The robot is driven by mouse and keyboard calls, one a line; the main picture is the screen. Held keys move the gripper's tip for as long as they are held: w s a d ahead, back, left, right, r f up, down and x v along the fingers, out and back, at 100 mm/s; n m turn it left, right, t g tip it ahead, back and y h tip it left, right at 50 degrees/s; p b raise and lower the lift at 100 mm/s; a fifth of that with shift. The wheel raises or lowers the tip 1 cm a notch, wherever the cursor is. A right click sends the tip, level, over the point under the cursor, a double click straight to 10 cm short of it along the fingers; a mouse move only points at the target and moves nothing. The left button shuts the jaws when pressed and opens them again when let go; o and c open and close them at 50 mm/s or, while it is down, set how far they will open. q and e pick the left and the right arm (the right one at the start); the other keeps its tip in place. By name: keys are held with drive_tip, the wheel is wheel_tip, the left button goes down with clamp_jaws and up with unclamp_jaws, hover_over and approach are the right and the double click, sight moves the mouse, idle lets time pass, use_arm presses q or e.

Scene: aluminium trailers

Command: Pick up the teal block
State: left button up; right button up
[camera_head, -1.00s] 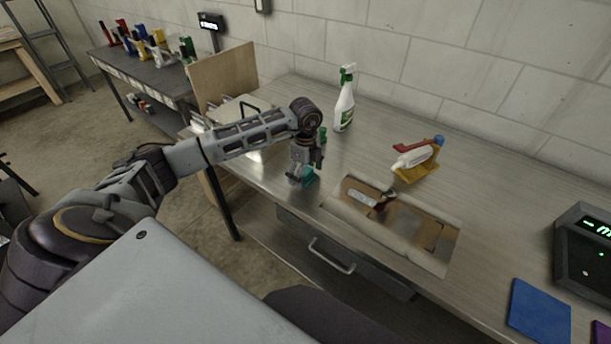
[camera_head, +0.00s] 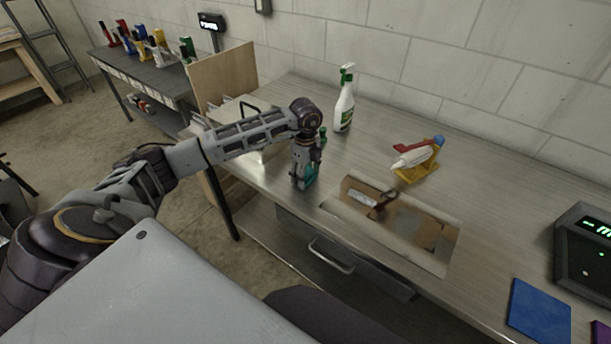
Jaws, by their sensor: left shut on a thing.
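The teal block (camera_head: 311,173) is near the front edge of the metal table (camera_head: 270,180), left of the table's cut-out recess. My left gripper (camera_head: 304,182) points down over it and is shut on it. The fingers hide part of the block. I cannot tell whether the block still touches the table. My right gripper is not in view.
A recess with cardboard (camera_head: 400,220) lies right of the block. A spray bottle (camera_head: 344,104) stands behind. A yellow stand (camera_head: 418,168) with a red and white item is further right. A blue mat (camera_head: 540,309) and a scale (camera_head: 588,250) are at the far right.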

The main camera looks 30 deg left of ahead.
use_arm(q)
drive_tip(key=shift+r, duration=0.75)
wheel_tip(320, 180, up, 7)
drive_tip(key=shift+b, duration=0.5)
drive_tip(key=shift+r, duration=0.75)
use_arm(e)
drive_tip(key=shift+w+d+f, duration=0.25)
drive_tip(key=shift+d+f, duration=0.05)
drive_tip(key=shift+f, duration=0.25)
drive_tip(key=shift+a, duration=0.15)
